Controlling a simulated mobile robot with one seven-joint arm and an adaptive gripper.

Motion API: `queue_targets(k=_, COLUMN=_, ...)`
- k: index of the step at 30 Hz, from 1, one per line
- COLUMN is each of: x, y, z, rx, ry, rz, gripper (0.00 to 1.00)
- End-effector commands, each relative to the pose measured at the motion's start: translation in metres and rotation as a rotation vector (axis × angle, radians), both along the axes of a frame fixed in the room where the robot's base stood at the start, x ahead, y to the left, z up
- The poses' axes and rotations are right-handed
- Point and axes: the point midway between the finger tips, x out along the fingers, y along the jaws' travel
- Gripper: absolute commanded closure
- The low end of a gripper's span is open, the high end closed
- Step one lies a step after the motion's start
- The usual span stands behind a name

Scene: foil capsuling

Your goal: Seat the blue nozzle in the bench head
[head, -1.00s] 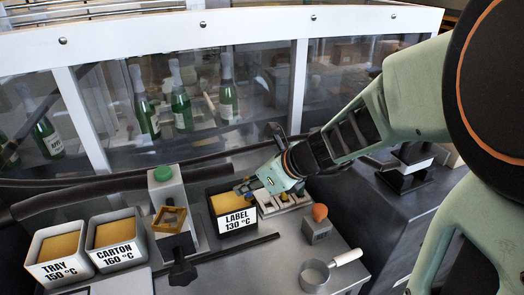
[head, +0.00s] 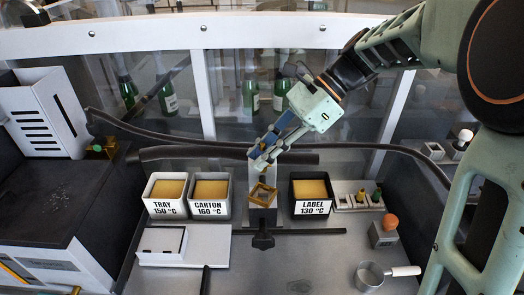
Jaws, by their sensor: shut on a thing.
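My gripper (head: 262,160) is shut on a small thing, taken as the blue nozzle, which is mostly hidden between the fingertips. The gripper points down and left, just above and behind the bench head's square gold frame (head: 263,194). The frame sits on a grey post at the middle of the bench, and its opening faces up. I cannot tell whether the held thing touches the frame. The pale nozzle rack (head: 345,203) stands to the right, with a yellow nozzle (head: 361,195) and a green nozzle (head: 376,195) in it.
The TRAY (head: 165,207), CARTON (head: 210,208) and LABEL (head: 312,207) pots flank the head. An orange-knobbed grey block (head: 383,235) and a ladle-like pan (head: 370,275) are at the right. Dark hoses (head: 220,153) run behind.

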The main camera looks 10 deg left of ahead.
Motion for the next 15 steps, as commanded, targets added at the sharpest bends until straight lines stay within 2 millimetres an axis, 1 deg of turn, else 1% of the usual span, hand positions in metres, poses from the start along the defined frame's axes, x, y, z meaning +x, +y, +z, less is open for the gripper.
queue_targets(k=8, x=0.001, y=-0.001, z=-0.001, rx=-0.001, ry=0.000, rz=-0.004, gripper=1.00)
queue_targets(k=15, x=0.000, y=-0.001, z=-0.014, rx=-0.001, ry=0.002, rz=-0.004, gripper=1.00)
